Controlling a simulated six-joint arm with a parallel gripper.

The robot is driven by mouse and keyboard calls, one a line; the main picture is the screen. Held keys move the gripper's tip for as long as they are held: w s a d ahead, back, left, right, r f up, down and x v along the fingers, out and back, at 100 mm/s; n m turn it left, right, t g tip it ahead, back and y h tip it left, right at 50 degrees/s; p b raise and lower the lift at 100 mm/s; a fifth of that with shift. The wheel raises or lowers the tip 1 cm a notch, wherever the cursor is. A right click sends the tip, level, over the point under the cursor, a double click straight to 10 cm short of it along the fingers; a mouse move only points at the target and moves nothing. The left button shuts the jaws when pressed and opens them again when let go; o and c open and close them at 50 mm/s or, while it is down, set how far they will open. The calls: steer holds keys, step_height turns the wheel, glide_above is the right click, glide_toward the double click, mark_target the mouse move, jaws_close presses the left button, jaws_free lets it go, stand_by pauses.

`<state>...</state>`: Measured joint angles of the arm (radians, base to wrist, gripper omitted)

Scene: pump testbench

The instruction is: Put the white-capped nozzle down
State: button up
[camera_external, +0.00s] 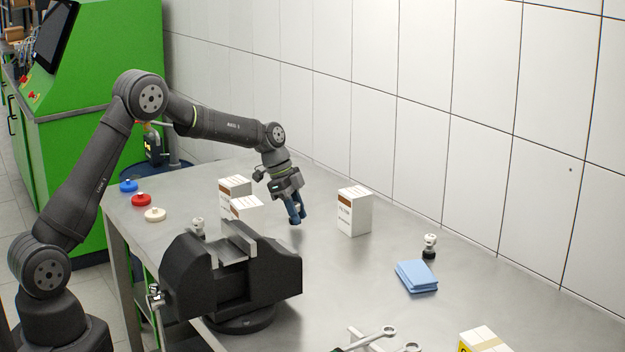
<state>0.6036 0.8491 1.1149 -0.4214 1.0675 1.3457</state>
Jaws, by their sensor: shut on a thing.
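My gripper (296,214), with blue fingers, points down above the middle of the table, left of the single white box. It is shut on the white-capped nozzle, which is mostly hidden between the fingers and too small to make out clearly. Another small nozzle with a white top and dark base (430,246) stands upright on the table at the right.
A black vise (240,280) stands in front of my gripper. White boxes (235,188) (354,212) flank it. A blue cloth (416,277), wrenches (375,340) and blue, red and cream caps (141,200) lie on the metal table (330,275). The table's middle is bare.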

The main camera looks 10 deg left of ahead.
steer(key=shift+f, duration=0.5)
steer(key=shift+f, duration=0.15)
steer(key=o, duration=1)
steer(key=v, duration=1.2)
